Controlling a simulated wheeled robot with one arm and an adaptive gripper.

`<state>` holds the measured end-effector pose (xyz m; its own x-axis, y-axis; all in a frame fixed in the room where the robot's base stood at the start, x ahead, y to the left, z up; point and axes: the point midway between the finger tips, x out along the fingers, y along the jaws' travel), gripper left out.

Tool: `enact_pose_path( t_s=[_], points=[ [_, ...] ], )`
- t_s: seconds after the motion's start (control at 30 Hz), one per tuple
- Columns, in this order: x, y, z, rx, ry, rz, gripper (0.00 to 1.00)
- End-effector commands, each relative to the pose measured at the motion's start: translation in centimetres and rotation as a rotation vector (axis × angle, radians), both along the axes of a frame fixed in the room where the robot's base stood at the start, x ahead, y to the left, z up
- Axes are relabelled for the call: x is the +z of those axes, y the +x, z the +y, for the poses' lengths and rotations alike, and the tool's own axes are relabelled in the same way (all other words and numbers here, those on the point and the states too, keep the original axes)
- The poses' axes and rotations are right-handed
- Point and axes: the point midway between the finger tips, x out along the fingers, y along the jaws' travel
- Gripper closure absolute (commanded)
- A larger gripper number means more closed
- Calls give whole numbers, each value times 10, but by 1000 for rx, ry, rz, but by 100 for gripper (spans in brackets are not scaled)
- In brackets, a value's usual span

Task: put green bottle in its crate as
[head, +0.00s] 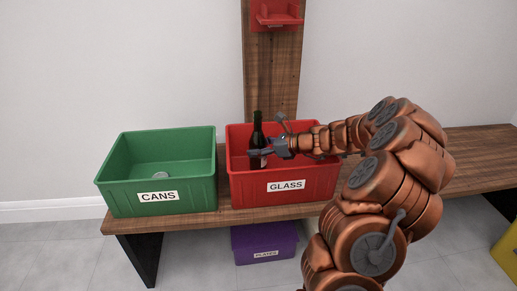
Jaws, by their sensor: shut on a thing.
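A dark green bottle (257,131) with a pale label stands upright over the left part of the red crate (287,187), which is labelled GLASS. Its lower end is at or below the crate's rim in the picture; I cannot tell whether it touches the crate's floor. My gripper (265,146) reaches in from the right and is shut on the bottle. One grey finger shows at the bottle, and part of the grip is hidden.
A green crate (131,200) labelled CANS stands left on the wooden bench (222,217), with a can-like thing (160,175) inside. A purple crate (262,255) is below the bench. A red fixture (276,20) hangs on the wooden post (272,75) behind.

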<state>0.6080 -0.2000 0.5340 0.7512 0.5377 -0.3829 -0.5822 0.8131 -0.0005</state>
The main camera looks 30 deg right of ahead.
Motion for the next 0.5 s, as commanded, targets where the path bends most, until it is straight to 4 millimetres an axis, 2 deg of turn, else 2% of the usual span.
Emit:
enact_pose_path(
  t_s=[0.5],
  points=[
    [-11, 0, 0, 1, 0, -1, 84]
  ],
)
